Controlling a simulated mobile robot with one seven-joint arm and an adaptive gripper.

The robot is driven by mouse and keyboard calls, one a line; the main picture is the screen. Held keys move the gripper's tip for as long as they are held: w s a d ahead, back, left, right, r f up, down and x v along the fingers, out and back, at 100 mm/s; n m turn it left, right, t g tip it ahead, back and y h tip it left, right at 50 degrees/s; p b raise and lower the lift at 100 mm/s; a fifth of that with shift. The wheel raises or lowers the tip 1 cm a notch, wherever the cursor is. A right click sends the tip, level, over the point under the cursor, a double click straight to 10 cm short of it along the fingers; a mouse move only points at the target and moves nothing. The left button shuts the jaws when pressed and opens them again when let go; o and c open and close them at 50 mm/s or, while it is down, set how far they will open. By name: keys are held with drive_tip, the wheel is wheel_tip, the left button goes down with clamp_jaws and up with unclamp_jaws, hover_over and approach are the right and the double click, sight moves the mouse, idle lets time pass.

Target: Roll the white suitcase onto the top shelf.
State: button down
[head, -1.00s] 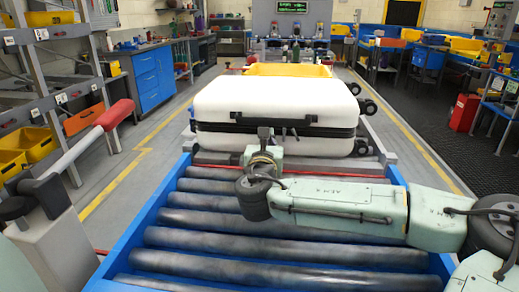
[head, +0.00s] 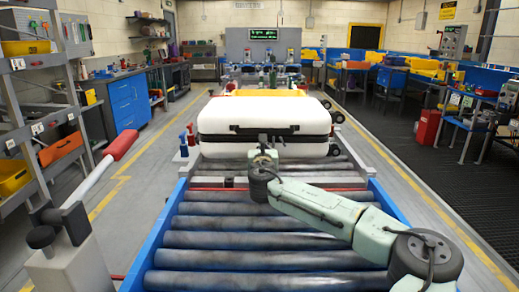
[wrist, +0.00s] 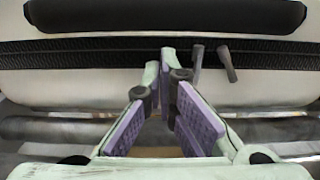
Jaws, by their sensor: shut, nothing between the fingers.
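The white suitcase (head: 265,115) lies flat on the roller conveyor, with its black handle and zip band facing me and its wheels to the right. It fills the upper part of the wrist view, where its black handle (wrist: 165,15) and zip pulls (wrist: 228,64) show. My gripper (head: 263,157) is shut and empty, at the suitcase's near side. In the wrist view my gripper (wrist: 165,60) has its fingertips together in front of the zip band, below the handle. I cannot tell whether they touch the case. No top shelf is clearly identifiable.
Blue-sided rollers (head: 255,230) lie bare in front of me. A lever with a red grip (head: 121,145) stands at the left. Spray bottles (head: 187,138) are left of the suitcase, and a yellow bin (head: 265,93) is behind it. A grey rack (head: 35,90) stands far left.

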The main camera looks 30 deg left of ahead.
drive_tip(key=shift+s, duration=0.1)
drive_tip(key=v, duration=1.2)
